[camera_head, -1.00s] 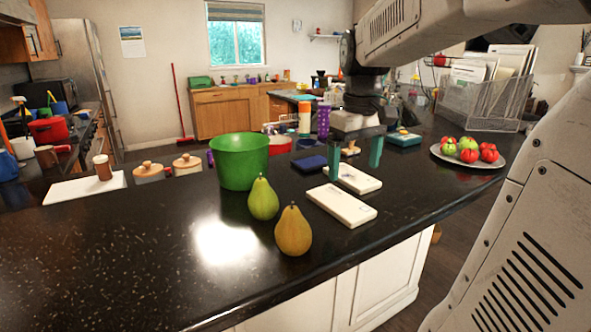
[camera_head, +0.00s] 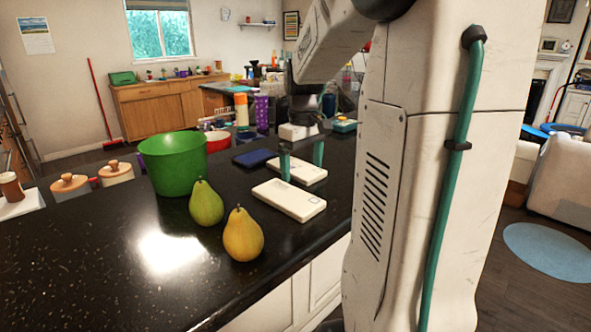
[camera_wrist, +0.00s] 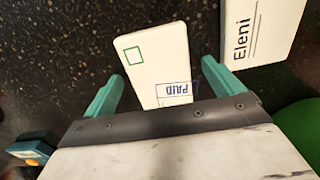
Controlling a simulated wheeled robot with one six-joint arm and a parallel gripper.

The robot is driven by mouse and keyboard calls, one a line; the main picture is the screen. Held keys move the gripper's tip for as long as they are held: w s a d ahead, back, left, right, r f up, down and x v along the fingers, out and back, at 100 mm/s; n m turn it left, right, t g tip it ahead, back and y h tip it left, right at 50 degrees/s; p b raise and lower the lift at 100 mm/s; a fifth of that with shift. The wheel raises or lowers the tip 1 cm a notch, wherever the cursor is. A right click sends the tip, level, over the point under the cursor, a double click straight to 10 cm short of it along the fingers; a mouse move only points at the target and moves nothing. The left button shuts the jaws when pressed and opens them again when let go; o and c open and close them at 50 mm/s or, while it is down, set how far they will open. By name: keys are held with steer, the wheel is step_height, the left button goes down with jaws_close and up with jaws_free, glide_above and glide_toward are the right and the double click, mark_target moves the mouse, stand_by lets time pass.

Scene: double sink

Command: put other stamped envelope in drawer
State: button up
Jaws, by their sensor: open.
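Two white envelopes lie flat on the dark counter. The farther one (camera_head: 312,174) is below my gripper (camera_head: 301,161). In the wrist view, this envelope (camera_wrist: 155,62) shows a green square and a blue PAID stamp, and lies between the fingertips. The nearer envelope (camera_head: 289,199) shows the name Eleni in the wrist view (camera_wrist: 262,32), just beyond the right finger. My gripper, with teal fingers, is open and empty in the wrist view (camera_wrist: 160,85). I cannot tell how high the fingertips are above the counter. No open drawer is visible.
A green bowl (camera_head: 173,163), a green pear (camera_head: 206,204) and a yellow pear (camera_head: 243,235) stand left of the envelopes. A dark blue flat item (camera_head: 254,158) and a teal box (camera_head: 343,125) lie behind. The counter's front left is clear. My arm hides the right side.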

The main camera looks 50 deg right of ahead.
steer(key=c, duration=1.1)
steer(key=shift+c, duration=0.2)
